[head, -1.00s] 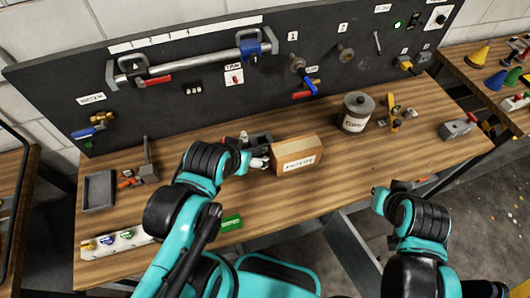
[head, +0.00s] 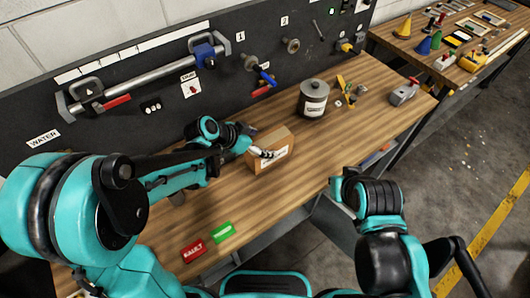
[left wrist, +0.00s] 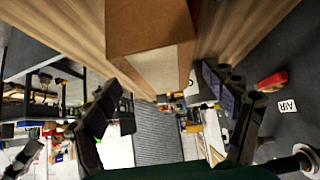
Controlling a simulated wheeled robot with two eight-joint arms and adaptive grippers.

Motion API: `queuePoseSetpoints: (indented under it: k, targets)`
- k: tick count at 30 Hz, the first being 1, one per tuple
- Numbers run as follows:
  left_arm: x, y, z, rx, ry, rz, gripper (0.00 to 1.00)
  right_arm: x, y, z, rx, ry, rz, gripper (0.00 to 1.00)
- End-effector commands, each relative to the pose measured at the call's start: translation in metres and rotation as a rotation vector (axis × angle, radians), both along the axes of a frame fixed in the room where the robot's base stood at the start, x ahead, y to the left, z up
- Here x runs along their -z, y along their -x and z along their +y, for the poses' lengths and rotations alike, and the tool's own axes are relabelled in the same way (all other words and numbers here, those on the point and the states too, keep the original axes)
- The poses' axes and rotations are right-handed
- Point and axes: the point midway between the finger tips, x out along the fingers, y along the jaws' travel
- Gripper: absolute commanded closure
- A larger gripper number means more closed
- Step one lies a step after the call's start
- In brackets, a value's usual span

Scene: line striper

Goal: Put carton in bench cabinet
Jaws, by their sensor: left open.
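The carton (head: 283,146) is a brown box with a white label. It stands on the wooden bench (head: 330,140), in front of the dark back panel. My left gripper (head: 262,152) is at the carton's near left side, with its fingers partly over the label. In the left wrist view the carton (left wrist: 150,30) fills the top middle. The fingers of my left gripper (left wrist: 165,108) are spread apart below it there, with nothing between them. My right arm comes in at the lower right, but its gripper does not show. A grey panel (head: 340,218) shows below the bench's front edge; I cannot tell whether it is the cabinet.
A grey canister (head: 313,98) stands behind and right of the carton. Red (head: 193,251) and green (head: 222,232) labelled blocks lie near the front left. Bench space right of the carton is clear.

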Motion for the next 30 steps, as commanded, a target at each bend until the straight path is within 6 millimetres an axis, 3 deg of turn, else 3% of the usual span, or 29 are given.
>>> queuePoseSetpoints:
  k: [16,26,30]
  targets:
    - [0.049,-0.032,-0.041,0.007,0.0,-0.003,0.16,0.024,0.0,0.0,0.0,0.0,0.0,1.0]
    - [0.054,-0.035,-0.045,0.004,0.001,-0.002,0.16,0.024,0.0,0.0,0.0,0.0,0.0,1.0]
    - [0.054,-0.035,-0.045,0.004,0.001,-0.002,0.5,0.024,0.0,0.0,0.0,0.0,0.0,1.0]
